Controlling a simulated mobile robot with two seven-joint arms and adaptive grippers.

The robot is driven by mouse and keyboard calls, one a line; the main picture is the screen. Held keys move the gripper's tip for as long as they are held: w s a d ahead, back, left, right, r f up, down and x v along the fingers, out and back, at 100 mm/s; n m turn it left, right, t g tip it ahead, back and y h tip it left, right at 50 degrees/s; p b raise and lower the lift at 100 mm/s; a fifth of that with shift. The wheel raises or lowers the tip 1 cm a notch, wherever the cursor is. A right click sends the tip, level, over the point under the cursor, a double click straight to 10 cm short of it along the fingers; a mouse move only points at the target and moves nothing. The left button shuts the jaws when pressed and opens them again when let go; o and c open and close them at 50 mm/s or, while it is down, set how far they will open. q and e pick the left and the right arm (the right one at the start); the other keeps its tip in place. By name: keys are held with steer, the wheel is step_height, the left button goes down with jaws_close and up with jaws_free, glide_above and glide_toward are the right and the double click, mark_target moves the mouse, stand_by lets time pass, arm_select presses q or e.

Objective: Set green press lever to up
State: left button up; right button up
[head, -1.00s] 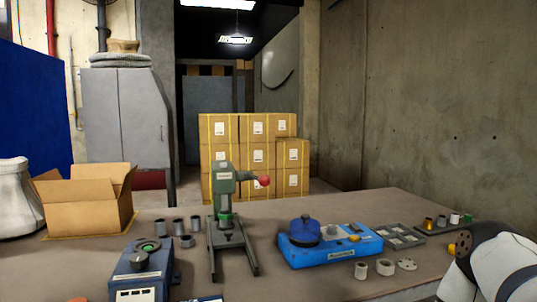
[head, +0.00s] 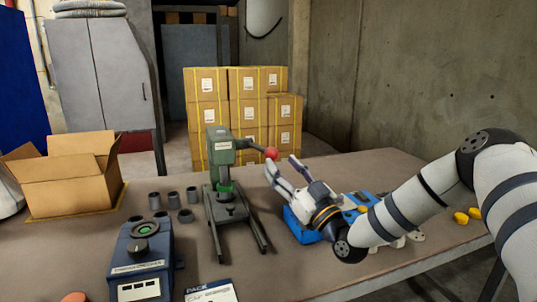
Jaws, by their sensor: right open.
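The green press (head: 221,165) stands upright on the table (head: 290,262), left of centre. Its lever ends in a red ball knob (head: 271,153) and sticks out to the right, sloping slightly down from the press head. My right gripper (head: 280,168) is open and empty, with its fingers pointing up and left. Its fingertips are just right of and below the red knob in the picture; I cannot tell whether they touch it. My left gripper is not in view.
A dark blue box with a dial (head: 142,258) stands front left. Several grey cups (head: 173,200) sit behind it. An open cardboard box (head: 70,185) is at the left. My right arm partly covers a blue machine (head: 298,224).

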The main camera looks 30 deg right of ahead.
mark_target(275, 159)
steer(key=x, duration=0.5)
steer(key=shift+f, duration=0.3)
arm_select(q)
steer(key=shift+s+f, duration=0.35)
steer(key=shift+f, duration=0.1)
arm_select(e)
steer(key=shift+w+r, duration=0.25)
steer(key=shift+w, duration=0.1)
